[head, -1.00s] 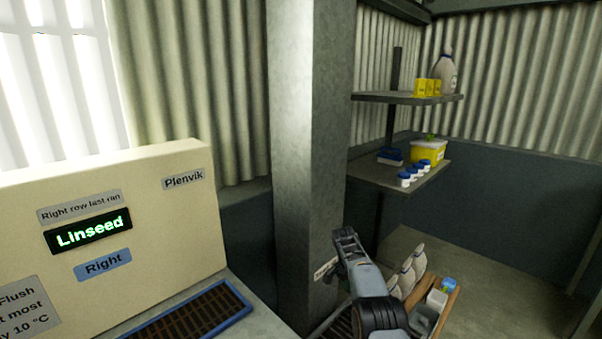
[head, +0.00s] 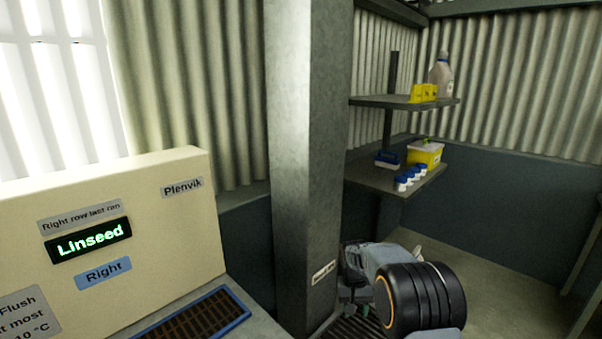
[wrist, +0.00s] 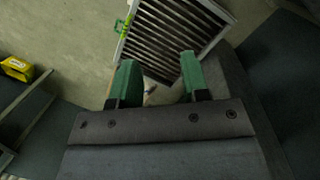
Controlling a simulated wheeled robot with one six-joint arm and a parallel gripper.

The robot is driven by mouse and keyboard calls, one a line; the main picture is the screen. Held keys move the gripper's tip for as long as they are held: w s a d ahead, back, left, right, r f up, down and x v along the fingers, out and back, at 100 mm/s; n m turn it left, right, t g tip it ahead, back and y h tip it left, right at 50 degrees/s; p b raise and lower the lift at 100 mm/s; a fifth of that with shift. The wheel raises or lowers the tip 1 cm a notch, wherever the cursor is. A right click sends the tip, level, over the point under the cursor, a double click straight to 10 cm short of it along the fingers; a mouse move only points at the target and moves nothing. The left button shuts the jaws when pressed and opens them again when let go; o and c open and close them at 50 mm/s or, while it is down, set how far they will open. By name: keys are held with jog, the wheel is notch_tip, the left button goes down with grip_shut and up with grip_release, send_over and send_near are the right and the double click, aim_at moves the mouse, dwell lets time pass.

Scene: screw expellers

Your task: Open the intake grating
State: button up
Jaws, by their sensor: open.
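A slatted grating (wrist: 170,35) with a pale frame lies ahead of my gripper in the wrist view. A green handle (wrist: 119,26) sticks out at its left edge, beside a yellow-green mark. Dark slats (head: 368,328), seemingly of the same grating, show low in the head view, partly covered by my arm. My gripper (wrist: 157,73) is open, its two green-padded fingers apart with nothing held between them. The fingertips appear near the grating's lower edge, apart from the handle. I cannot tell whether they touch the grating, or whether it is raised.
A grey column (head: 305,170) with a small label stands left of my arm. A beige panel (head: 120,230) reading "Linseed" and a blue-framed grate (head: 240,310) are at the left. Shelves (head: 390,178) with tubs and bottles stand behind. Open floor (head: 490,285) lies at the right.

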jog(key=s+r+n+t+y+p, duration=0.1)
jog(key=s+r+t+p, duration=0.4)
jog(key=s+r, duration=1.5)
jog(key=shift+s+d+r+p, duration=0.15)
jog(key=shift+s+d+p, duration=0.2)
jog(key=shift+s, duration=1.85)
